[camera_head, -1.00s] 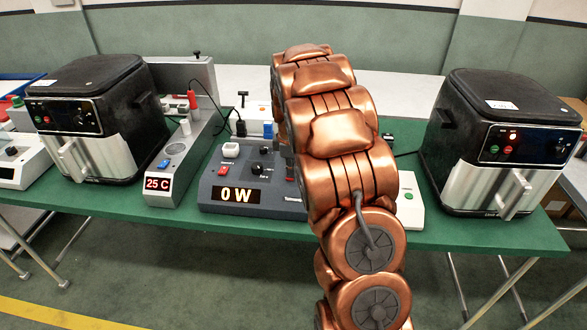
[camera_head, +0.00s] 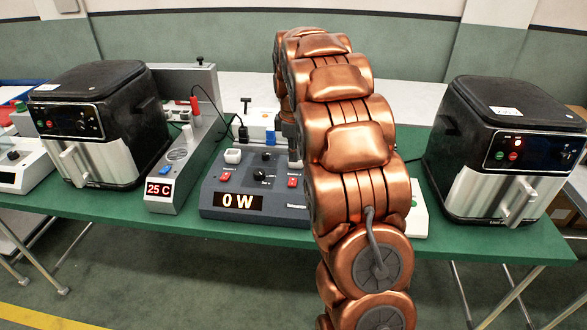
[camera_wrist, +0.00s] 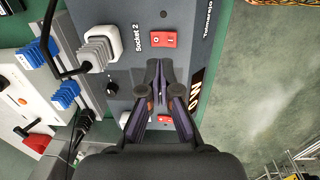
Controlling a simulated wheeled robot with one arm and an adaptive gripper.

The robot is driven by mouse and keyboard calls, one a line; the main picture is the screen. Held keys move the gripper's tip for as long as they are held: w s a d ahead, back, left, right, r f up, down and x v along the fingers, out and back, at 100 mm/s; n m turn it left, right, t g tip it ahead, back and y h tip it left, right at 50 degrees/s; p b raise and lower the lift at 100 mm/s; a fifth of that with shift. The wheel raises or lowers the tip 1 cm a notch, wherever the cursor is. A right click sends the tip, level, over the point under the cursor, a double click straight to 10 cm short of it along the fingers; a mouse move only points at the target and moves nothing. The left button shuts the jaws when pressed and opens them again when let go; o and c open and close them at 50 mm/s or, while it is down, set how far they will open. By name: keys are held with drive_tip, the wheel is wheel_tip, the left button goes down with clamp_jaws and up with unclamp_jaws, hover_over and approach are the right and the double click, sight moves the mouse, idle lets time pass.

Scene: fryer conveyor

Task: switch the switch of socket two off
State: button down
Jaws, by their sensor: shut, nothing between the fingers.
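The grey power box (camera_head: 208,198) stands on the green table with its display reading 0 W. In the head view this switch (camera_head: 293,182) is the right-hand red one, just left of my arm. I cannot tell which side of it is pressed. My gripper (camera_wrist: 160,65) is shut and empty, its tips over the box between the two red switches. The other red switch (camera_wrist: 164,118) is partly behind my fingers; it also shows at the left (camera_head: 225,177).
A black dial (camera_head: 260,175) sits between the switches. A left air fryer (camera_head: 95,125) and a right air fryer (camera_head: 505,150) flank the box. A 25 C unit (camera_head: 163,189) stands close at left.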

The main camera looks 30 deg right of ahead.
wheel_tip(320, 180, up, 6)
drive_tip(key=b, duration=0.1)
drive_tip(key=shift+w+d, duration=0.2)
drive_tip(key=shift+w, duration=0.05)
idle(0.4)
drive_tip(key=s+a+m+g, duration=0.1)
drive_tip(key=s+a+m, duration=0.4)
drive_tip(key=s+a, duration=1.2)
drive_tip(key=s+a+f+m, duration=0.1)
drive_tip(key=s+a+f, duration=0.1)
drive_tip(key=s, duration=0.5)
drive_tip(key=s+a+f+m+g, duration=0.1)
drive_tip(key=s+a+f+m, duration=0.1)
drive_tip(key=s, duration=0.5)
drive_tip(key=s+a+f+m, duration=0.1)
drive_tip(key=s+a+f, duration=0.1)
drive_tip(key=s, duration=0.5)
drive_tip(key=shift+a+f+m+y, duration=0.15)
drive_tip(key=shift+f+m+y, duration=0.2)
drive_tip(key=shift+f, duration=0.4)
